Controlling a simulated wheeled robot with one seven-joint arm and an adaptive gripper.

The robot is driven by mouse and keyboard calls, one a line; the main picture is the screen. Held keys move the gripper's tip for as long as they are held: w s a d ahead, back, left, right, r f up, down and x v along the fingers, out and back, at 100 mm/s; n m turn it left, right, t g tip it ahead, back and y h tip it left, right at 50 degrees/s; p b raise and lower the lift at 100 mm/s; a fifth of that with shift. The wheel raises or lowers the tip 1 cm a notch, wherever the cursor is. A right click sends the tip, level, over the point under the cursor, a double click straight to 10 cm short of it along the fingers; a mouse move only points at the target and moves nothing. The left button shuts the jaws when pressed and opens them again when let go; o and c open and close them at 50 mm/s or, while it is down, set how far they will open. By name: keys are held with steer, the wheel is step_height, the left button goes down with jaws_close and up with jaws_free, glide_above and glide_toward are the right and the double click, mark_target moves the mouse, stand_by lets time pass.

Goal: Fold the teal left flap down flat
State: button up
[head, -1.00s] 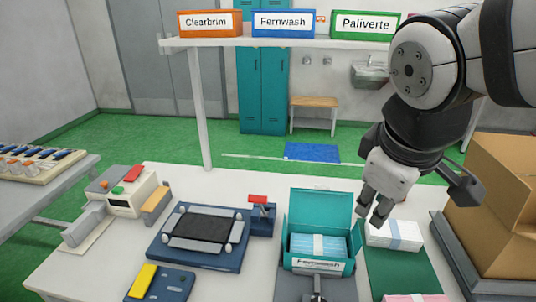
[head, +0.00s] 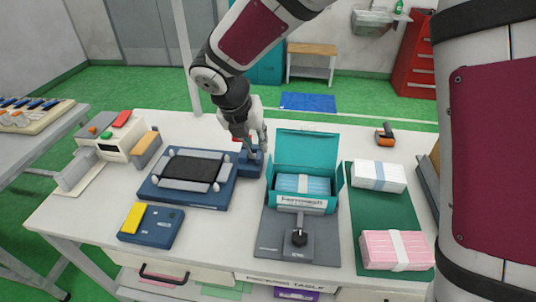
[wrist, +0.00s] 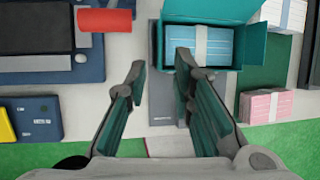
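The teal box (head: 315,203) stands on a grey fixture with its back lid (head: 307,149) raised. Light blue masks with a white band (head: 302,184) lie inside it, also visible in the wrist view (wrist: 205,46). The left flap (head: 270,174) appears to stand up at the box's left side, seen nearly edge-on; its exact angle is hard to tell. My gripper (head: 257,152) is just left of the box, above the small blue device. In the wrist view my gripper (wrist: 160,68) has its fingers apart with nothing between them; the right fingertip is near the box's left front corner.
A blue tray device (head: 160,190) lies to the left, with a red block (wrist: 104,21) beside it. A green mat (head: 362,228) on the right carries a white bundle (head: 378,176) and a pink bundle (head: 397,250).

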mark_target(269, 169)
steer(key=x, duration=1.3)
steer(key=shift+f, duration=0.3)
steer(key=shift+c, duration=0.4)
jaws_close()
